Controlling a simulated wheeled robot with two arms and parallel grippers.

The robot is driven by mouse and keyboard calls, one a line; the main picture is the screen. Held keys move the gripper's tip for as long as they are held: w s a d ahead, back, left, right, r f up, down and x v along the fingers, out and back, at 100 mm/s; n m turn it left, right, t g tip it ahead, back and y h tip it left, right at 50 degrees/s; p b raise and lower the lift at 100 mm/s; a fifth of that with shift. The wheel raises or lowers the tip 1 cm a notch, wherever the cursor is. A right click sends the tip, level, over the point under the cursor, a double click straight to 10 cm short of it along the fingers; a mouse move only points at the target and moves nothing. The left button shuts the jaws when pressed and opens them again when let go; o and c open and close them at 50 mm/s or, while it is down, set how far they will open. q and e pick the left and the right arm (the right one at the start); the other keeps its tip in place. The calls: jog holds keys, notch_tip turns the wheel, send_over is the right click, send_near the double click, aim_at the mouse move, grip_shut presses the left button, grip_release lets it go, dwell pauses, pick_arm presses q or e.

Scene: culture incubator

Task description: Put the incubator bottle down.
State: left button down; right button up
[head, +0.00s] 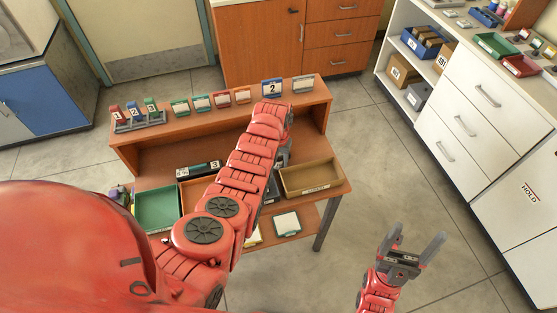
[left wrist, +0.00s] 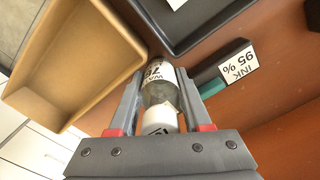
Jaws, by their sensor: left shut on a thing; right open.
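My left gripper (left wrist: 157,98) is shut on a small bottle (left wrist: 159,88) with a clear body, a white printed label and a white end. Its fingers lie on either side of the bottle, over the brown desk surface. In the head view my left arm reaches across the desk, and the left gripper (head: 283,156) is mostly hidden behind it; the bottle cannot be made out there. Whether the bottle touches the desk cannot be told. My right gripper (head: 416,239) is open and empty, over the floor to the right of the desk.
A tan tray (head: 311,193) sits at the desk's right end, left of the bottle in the wrist view. A dark tray (left wrist: 222,22) and a box labelled INK 95% (left wrist: 228,72) are close by. A green tray (head: 157,222) is at the left. Small labelled items line the raised shelf (head: 225,112).

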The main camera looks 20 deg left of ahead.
pick_arm(q)
jog(key=shift+r, duration=0.1)
dwell(0.3)
jog(key=shift+r+b, duration=0.45)
jog(key=shift+r, duration=0.65)
notch_tip(320, 180, up, 4)
jog(key=shift+r+b, duration=0.2)
jog(key=shift+b, duration=0.75)
notch_tip(320, 180, up, 3)
jog(key=shift+r+p, duration=0.15)
jog(key=shift+p, duration=0.5)
notch_tip(320, 180, up, 14)
jog(key=w+d+b, duration=0.2)
jog(key=b, duration=0.2)
jog(key=shift+d+r, duration=0.25)
